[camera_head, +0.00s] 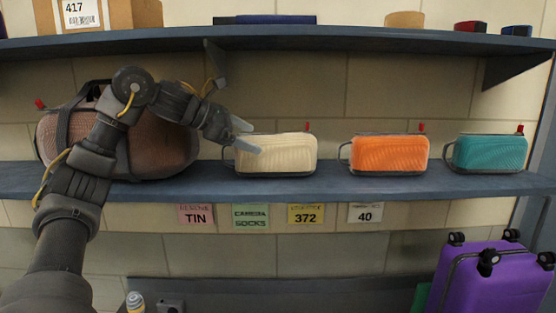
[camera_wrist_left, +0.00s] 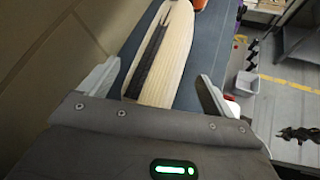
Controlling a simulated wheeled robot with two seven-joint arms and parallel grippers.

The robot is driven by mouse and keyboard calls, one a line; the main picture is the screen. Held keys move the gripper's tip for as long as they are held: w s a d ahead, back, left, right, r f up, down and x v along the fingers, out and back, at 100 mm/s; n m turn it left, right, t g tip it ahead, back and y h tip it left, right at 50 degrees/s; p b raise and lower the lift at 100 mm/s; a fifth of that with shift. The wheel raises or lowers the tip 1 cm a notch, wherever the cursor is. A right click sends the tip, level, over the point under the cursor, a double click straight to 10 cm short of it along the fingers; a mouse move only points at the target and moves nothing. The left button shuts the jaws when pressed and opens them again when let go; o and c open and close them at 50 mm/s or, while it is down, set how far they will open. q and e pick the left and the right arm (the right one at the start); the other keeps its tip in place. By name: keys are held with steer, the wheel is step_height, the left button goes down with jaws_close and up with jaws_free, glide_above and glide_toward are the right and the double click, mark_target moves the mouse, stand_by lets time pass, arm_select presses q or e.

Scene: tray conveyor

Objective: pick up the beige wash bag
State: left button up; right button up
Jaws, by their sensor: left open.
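The beige wash bag (camera_head: 275,154) stands on the middle shelf (camera_head: 330,186), between a large brown bag and an orange wash bag. It has a loop handle at its left end and a small red tag on top. My left gripper (camera_head: 243,138) is at the bag's upper left end, its fingers open. In the left wrist view the beige bag (camera_wrist_left: 164,60) lies ahead, between the two spread fingers of the left gripper (camera_wrist_left: 155,85), with a dark zip along its top. Whether a finger touches it I cannot tell. My right gripper is not in view.
The orange wash bag (camera_head: 390,154) and a teal wash bag (camera_head: 491,153) stand to the right on the same shelf. The brown bag (camera_head: 160,148) is behind my left arm. An upper shelf (camera_head: 350,36) runs overhead. A purple suitcase (camera_head: 492,281) stands lower right.

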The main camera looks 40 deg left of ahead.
mark_target(255, 139)
arm_select(q)
steer(key=shift+d, duration=0.1)
steer(key=p+x, duration=0.2)
steer(key=x, duration=0.2)
steer(key=shift+w+r, duration=0.1)
steer(key=shift+w+f, duration=0.25)
steer(key=shift+w, duration=0.1)
steer(key=shift+s, duration=0.25)
steer(key=shift+c, duration=0.3)
steer(key=shift+r, duration=0.1)
steer(key=c, duration=1.3)
